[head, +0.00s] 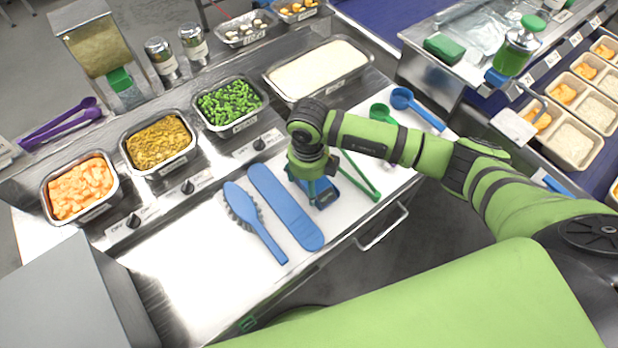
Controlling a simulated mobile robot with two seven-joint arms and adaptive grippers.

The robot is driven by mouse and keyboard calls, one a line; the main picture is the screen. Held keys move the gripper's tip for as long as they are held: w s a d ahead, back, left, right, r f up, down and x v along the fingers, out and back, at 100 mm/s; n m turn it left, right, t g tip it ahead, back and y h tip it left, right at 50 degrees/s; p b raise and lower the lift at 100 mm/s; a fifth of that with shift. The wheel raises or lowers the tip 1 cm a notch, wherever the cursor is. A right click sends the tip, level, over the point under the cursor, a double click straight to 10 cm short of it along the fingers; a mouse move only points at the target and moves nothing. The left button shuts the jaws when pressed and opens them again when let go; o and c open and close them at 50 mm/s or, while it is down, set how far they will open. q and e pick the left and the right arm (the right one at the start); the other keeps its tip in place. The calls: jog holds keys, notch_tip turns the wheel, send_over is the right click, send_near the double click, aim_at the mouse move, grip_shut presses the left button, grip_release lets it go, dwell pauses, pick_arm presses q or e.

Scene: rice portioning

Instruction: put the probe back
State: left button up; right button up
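My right gripper (314,184) points down at the worktop, its arm coming in from the right. Directly under it is a small blue device (325,194), mostly hidden by the gripper; it may be the probe or its holder, but I cannot tell. The fingertips are too small and covered to show whether they are open or shut on it. A green V-shaped utensil (367,184), like tongs, lies just right of the device. No other probe can be made out. My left gripper is not in view.
A blue brush (262,232) and a flat blue spatula (283,205) lie left of the gripper. Green (381,113) and blue scoops (403,98) lie to its right. Food pans, including peas (228,103), line the back. The front left worktop (190,255) is clear.

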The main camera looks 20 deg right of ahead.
jog(key=shift+f, duration=0.15)
jog(key=o, duration=1.1)
jog(key=shift+o, duration=0.2)
jog(key=shift+r, duration=0.35)
notch_tip(320, 180, up, 12)
jog(key=b, duration=0.2)
jog(key=shift+f+b, duration=0.15)
jog(key=shift+b, duration=0.25)
